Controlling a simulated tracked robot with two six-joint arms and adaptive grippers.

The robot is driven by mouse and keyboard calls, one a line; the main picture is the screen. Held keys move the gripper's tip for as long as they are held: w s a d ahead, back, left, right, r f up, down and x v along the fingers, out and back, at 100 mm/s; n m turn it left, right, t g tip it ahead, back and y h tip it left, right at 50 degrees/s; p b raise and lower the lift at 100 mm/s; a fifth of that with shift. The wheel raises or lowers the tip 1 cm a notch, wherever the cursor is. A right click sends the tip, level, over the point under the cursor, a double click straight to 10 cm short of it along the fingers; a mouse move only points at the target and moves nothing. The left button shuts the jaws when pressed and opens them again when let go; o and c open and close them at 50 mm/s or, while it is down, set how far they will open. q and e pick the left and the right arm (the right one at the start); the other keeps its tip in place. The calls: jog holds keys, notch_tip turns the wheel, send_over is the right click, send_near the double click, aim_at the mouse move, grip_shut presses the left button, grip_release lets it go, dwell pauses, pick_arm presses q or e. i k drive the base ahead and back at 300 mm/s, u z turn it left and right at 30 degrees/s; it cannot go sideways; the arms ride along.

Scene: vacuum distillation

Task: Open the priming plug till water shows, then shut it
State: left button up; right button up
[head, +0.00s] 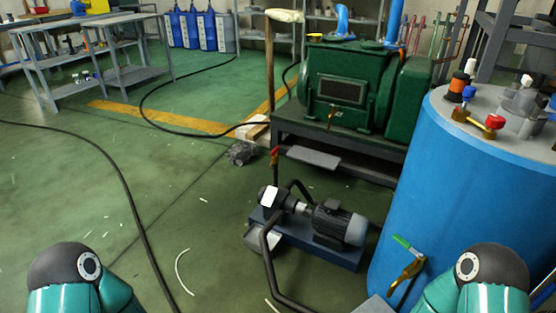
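A small motor pump stands on a blue base (335,250) on the floor at centre. Its dark pump head (285,203) has a white face or label (269,196), and a grey motor (340,225) sits to its right. I cannot make out the priming plug, and no water shows at the pump. A red-handled valve (275,156) is on the upright pipe above the pump head. Neither gripper is in view; only my teal and dark arm links show at the bottom left and bottom right.
A blue tank (430,210) with fittings on top and a green-handled brass valve (405,265) stands at right. A green machine (350,90) on a dark stand is behind the pump.

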aim_at(273, 153)
jog(key=k, duration=0.95)
jog(key=u, duration=0.4)
jog(key=i, duration=1)
jog(key=u, duration=0.3)
jog(key=i, duration=1.15)
jog(key=z, duration=0.55)
